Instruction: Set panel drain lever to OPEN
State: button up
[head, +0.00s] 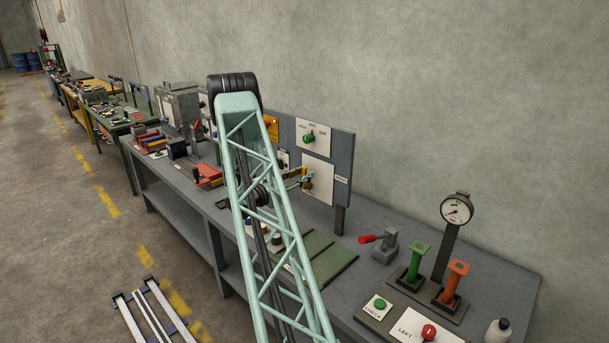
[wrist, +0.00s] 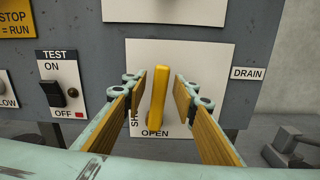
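The drain lever (wrist: 158,92) is a yellow bar on a white plate (wrist: 202,58) beside a DRAIN label (wrist: 248,73). In the wrist view it looks nearly upright, its lower end close above the word OPEN; the letters SH show at lower left, partly hidden by a finger. I cannot tell which end is the pivot. My gripper (wrist: 161,84) is open, with one wood-coloured finger on each side of the lever and visible gaps between. In the head view my gripper (head: 301,177) is small at the panel's white plate (head: 318,172).
A TEST switch (wrist: 55,92) is left of the plate on the grey panel (head: 343,165). A green knob (head: 309,138) sits above. On the bench to the right are a red-handled lever (head: 371,238), green and orange spools (head: 416,258), and a gauge (head: 457,209).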

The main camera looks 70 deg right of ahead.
jog(key=shift+d, duration=0.1)
jog(key=shift+c, duration=0.6)
grip_shut()
